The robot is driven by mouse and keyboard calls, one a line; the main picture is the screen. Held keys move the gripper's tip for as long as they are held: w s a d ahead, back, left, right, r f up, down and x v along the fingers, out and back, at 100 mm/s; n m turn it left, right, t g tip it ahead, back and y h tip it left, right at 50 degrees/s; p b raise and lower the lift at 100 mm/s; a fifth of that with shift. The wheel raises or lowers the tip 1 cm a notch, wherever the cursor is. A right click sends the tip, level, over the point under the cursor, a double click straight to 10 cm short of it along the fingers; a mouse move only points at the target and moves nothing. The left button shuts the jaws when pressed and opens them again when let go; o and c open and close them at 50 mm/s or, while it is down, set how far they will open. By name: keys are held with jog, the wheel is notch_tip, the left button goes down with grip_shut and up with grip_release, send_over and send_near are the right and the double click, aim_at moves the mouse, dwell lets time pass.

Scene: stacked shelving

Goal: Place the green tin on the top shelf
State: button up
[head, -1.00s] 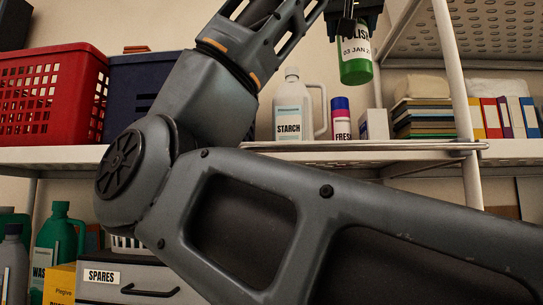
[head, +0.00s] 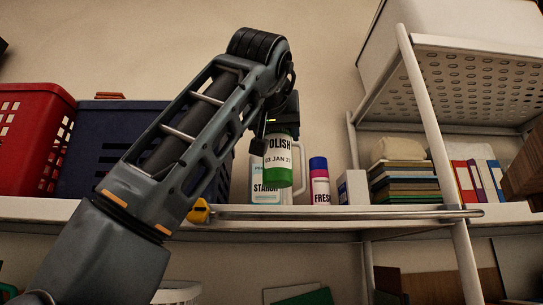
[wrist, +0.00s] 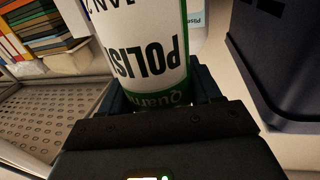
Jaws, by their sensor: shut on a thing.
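The green tin (head: 278,172) has a white label reading POLISH and a date. It hangs upright from my gripper (head: 280,130) in the head view, in front of the white STARCH jug and above the shelf's front rail. In the wrist view the tin (wrist: 145,50) fills the upper middle, its label upside down, between the jaws of my gripper (wrist: 155,98). My gripper is shut on the tin's upper end. The top shelf (head: 330,227) runs below the tin, which looks clear of its surface.
On the shelf stand a red crate (head: 30,140), a dark blue bin (head: 85,160), the STARCH jug (head: 262,190), a FRESH can (head: 319,180) and a small white box (head: 351,187). Stacked books (head: 405,183) are at right. A metal rail (head: 340,214) edges the front.

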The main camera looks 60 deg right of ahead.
jog(key=shift+w+a+f, duration=0.1)
jog(key=shift+w+f, duration=0.1)
jog(key=shift+f, duration=0.6)
jog(key=shift+w+a+f, duration=0.1)
jog(key=shift+w+f, duration=0.1)
jog(key=shift+f, duration=0.55)
jog(key=shift+w+f, duration=0.2)
jog(key=shift+f, duration=0.6)
jog(key=shift+f, duration=0.1)
jog(key=shift+f, duration=0.1)
jog(key=o, duration=1.4)
jog(key=b+v, duration=0.3)
jog(key=v, duration=0.9)
